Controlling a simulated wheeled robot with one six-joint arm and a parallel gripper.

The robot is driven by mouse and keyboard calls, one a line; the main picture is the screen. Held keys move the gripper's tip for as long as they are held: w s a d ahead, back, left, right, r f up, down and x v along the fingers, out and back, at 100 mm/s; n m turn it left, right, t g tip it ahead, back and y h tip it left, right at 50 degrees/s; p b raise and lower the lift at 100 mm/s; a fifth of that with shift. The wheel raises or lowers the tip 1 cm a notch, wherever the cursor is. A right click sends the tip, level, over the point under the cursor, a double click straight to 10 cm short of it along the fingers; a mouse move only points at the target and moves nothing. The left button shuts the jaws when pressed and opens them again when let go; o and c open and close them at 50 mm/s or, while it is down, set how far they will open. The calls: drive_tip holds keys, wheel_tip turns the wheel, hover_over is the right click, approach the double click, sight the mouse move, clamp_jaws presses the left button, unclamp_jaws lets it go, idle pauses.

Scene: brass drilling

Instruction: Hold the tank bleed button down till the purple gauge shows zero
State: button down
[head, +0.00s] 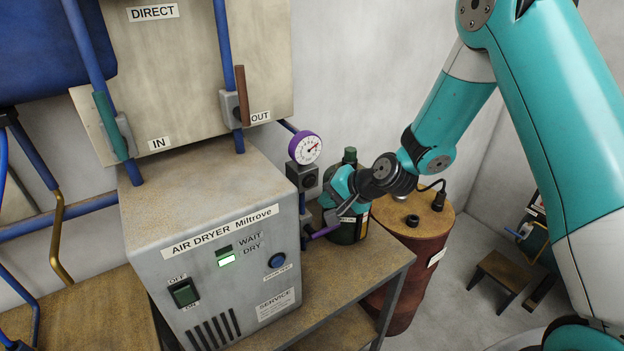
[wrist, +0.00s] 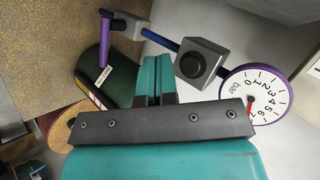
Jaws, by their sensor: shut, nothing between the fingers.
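The purple-rimmed gauge (head: 306,147) is on the pipe right of the air dryer. It also shows in the wrist view (wrist: 254,92), where its red needle points toward the high end of the scale, near 6 or 7. A round blue button (head: 278,261) is on the dryer's front; its label is too small to read. A grey block with a round dark knob or button (wrist: 190,65) sits on the pipe beside the gauge. I cannot tell which is the tank bleed button. My gripper (head: 329,216) is shut and empty, apart from the blue button.
The air dryer (head: 215,240) stands on a bench. A purple lever (head: 325,232) and a dark green bottle (head: 350,155) are close to my gripper. A rusty drum (head: 405,270) stands at right. Open floor and a small stool lie beyond.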

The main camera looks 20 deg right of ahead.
drive_tip(key=shift+w+a, duration=0.3)
drive_tip(key=shift+w, duration=0.5)
drive_tip(key=shift+w+a, duration=0.25)
drive_tip(key=shift+w, duration=0.5)
idle(0.9)
drive_tip(key=shift+w+a, duration=0.1)
drive_tip(key=shift+w, duration=0.3)
drive_tip(key=shift+w+a, duration=0.15)
drive_tip(key=shift+w, duration=0.3)
idle(1.7)
drive_tip(key=shift+s, duration=0.1)
idle(1.8)
drive_tip(key=shift+s+d, duration=0.3)
drive_tip(key=shift+s, duration=0.45)
drive_tip(key=shift+s, duration=0.1)
drive_tip(key=shift+s+d+b, duration=0.25)
drive_tip(key=shift+s, duration=0.5)
drive_tip(key=shift+s+d+b, duration=0.2)
drive_tip(key=shift+s+d, duration=0.05)
drive_tip(key=shift+s, duration=0.55)
drive_tip(key=shift+s+d+b, duration=0.25)
drive_tip(key=shift+s, duration=0.5)
